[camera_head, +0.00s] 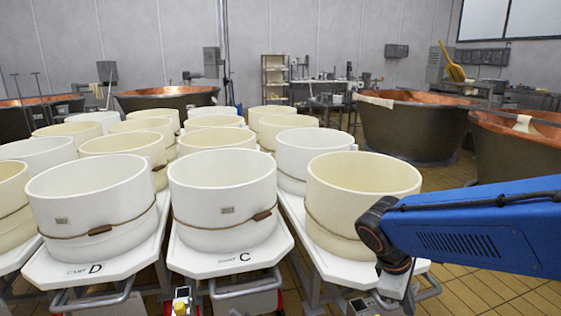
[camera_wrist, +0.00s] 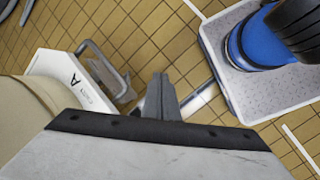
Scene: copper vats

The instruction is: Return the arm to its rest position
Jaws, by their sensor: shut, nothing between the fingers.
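My blue arm (camera_head: 480,228) reaches in from the right edge of the head view, its dark joint in front of the nearest right cream mould (camera_head: 362,180). My gripper is not visible in the head view. In the wrist view my gripper (camera_wrist: 159,85) shows as grey fingers closed together, with nothing between them, above the tiled floor. A pale slab with a black bolted edge fills the bottom of that view and hides what is below it.
White carts carry round moulds, among them cart C (camera_head: 228,262) and cart D (camera_head: 88,268). A cart marked A (camera_wrist: 72,80) is close left of my gripper in the wrist view. Copper vats (camera_head: 415,125) stand behind. Tiled floor (camera_wrist: 140,35) shows between.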

